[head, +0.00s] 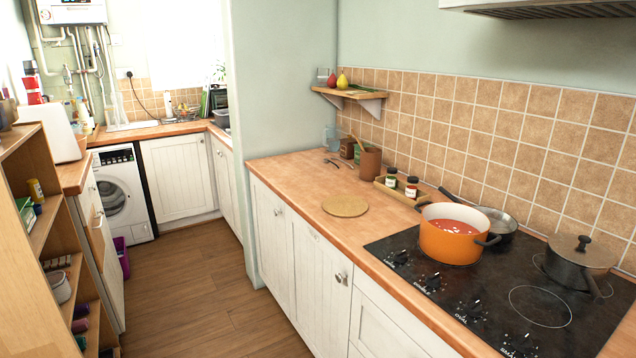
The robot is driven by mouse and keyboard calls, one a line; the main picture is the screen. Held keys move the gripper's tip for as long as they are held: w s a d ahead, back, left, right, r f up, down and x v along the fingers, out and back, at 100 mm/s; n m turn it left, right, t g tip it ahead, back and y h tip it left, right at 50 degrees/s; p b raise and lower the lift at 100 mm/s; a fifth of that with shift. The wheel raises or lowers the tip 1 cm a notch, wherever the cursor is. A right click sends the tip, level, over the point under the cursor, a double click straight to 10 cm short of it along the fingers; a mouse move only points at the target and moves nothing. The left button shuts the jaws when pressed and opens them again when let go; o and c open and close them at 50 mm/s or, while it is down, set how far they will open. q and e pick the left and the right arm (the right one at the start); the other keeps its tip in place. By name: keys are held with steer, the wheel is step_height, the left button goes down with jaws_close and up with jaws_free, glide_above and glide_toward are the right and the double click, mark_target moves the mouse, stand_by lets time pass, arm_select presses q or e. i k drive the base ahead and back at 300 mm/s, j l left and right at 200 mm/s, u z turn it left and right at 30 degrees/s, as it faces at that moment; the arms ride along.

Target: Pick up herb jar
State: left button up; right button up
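Two small jars with pale labels, which look like herb or spice jars, stand upright in a shallow wooden tray (400,196) on the counter. One jar (391,178) has a dark lid and greenish label. The other jar (411,188) is to its right and shows reddish contents. The label text is too small to read, so I cannot tell which is the herb jar. Neither of my grippers is in view.
An orange pot (450,240) of red sauce stands on the black hob (520,300), close right of the tray, with a pan (495,222) behind. A brown pot (370,162) is left of the tray. The wooden floor (190,290) is open.

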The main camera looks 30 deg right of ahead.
mark_target(392, 174)
steer(key=i+j+z, duration=0.15)
steer(key=i+z, duration=0.35)
steer(key=i+j+z, duration=0.3)
steer(key=z, duration=0.15)
steer(key=i+j+z, duration=0.65)
steer(key=j+z, duration=0.3)
